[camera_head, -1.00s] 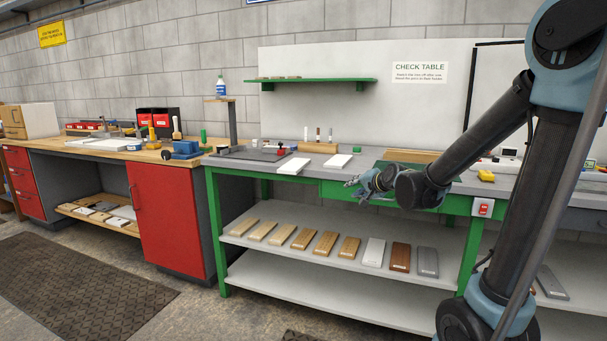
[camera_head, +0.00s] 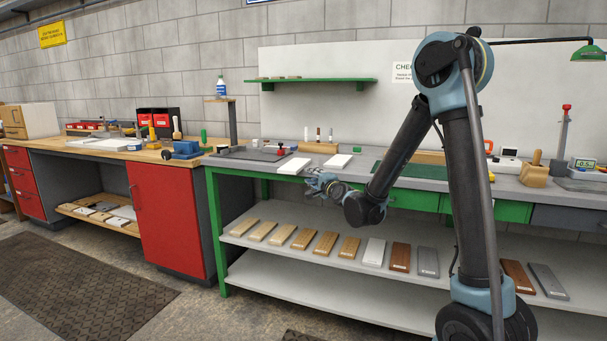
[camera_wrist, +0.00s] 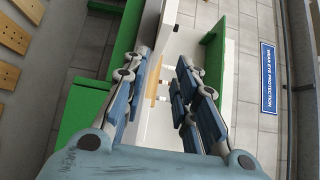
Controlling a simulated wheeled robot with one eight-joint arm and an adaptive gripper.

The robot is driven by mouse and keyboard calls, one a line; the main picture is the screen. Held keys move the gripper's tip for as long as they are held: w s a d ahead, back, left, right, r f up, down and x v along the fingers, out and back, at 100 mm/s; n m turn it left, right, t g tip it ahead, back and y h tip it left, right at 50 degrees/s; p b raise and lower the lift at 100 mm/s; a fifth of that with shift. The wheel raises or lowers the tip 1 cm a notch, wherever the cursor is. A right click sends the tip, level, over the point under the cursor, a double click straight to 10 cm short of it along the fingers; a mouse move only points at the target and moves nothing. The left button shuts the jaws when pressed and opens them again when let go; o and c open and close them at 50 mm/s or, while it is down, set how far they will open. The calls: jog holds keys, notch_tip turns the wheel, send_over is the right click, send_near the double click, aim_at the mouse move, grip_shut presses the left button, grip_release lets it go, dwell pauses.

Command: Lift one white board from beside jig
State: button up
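Two white boards lie flat on the green-framed bench, a left one (camera_head: 293,166) and a right one (camera_head: 337,161), with a gap between them. The dark grey flat fixture (camera_head: 252,154) to their left looks like the jig. My gripper (camera_head: 318,182) is at the bench's front edge, just in front of and below the two boards, touching neither as far as I can see. In the wrist view, my gripper (camera_wrist: 164,88) has its two blue fingers well apart with nothing held. Pale surfaces show between and beyond them; I cannot tell whether a board is among these.
A wooden block (camera_head: 318,148) with upright tools stands behind the boards. A green mat (camera_head: 410,169) lies to the right. The lower shelf (camera_head: 320,216) holds a row of wooden, white and grey boards. A red cabinet (camera_head: 170,215) stands left of the bench.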

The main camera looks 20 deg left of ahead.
aim_at(301, 169)
jog(key=shift+x, duration=4.35)
grip_shut()
jog(key=shift+r, duration=1.25)
jog(key=s+d+r, duration=0.5)
jog(key=s+d, duration=0.4)
jog(key=s, duration=0.1)
jog(key=shift+s, duration=0.35)
